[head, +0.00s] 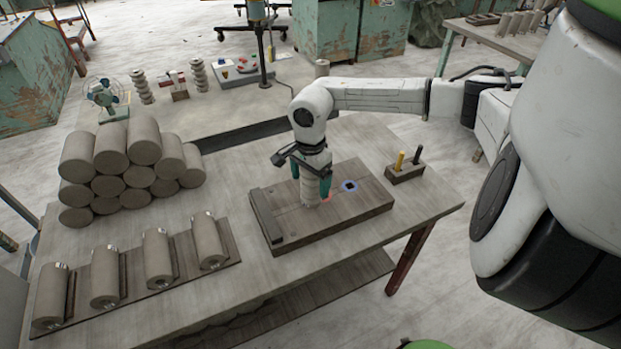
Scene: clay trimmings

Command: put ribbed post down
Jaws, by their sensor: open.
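My gripper (311,181) has teal fingers and points down over the wooden board (358,204) on the workbench. Its fingers are open, one on each side of a pale grey ribbed post (312,192). The ribbed post appears upright, with its lower end at the board's surface; I cannot tell whether the fingers touch it. Its upper part is hidden by the gripper. A red mark (329,197) shows on the board just right of the post. A blue mark with a dark centre (350,186) lies further right.
A pile of clay cylinders (142,140) stands at the left of the bench, with several more on a rack (222,242) in front. A small block with yellow and black tools (404,172) sits right of the board. Two ribbed columns (199,75) stand behind.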

